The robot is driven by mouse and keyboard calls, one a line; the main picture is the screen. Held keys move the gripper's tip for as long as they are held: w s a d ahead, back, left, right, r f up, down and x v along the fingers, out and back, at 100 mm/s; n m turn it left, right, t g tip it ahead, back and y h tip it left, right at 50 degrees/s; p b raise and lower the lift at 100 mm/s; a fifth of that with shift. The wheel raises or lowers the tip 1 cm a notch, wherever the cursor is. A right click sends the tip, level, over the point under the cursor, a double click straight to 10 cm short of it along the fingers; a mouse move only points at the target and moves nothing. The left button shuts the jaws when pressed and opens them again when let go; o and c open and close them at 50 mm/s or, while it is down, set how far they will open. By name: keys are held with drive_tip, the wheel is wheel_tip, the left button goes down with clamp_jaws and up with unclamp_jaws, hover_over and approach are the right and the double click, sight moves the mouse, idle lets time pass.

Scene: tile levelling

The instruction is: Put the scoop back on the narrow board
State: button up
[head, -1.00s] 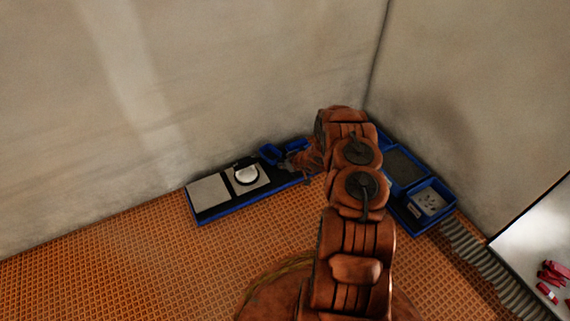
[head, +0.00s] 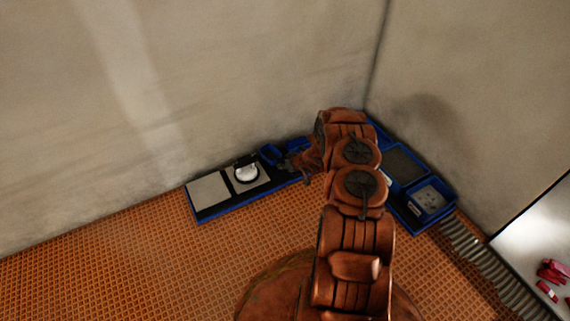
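A long, narrow blue-edged board (head: 225,208) lies on the floor along the left wall and carries two light grey square plates. A round white piece (head: 246,174) with a black rim and a dark part on top sits on the right-hand plate. My gripper (head: 287,166) is low over the right part of this board, beside a small blue-rimmed piece (head: 270,153). Its fingers are small and dark here, so I cannot see whether they are open or hold something. I cannot clearly make out the scoop; the gripper and my arm hide part of the board's right end.
Right of my arm are a blue-framed dark panel (head: 407,163) and a blue box (head: 430,200) with pale contents. A ridged grey strip (head: 480,255) runs toward a white surface (head: 520,247) with red pieces (head: 552,270). The orange grid floor at left is clear.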

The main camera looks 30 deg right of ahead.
drive_tip(key=o, duration=0.3)
drive_tip(key=shift+v, duration=6)
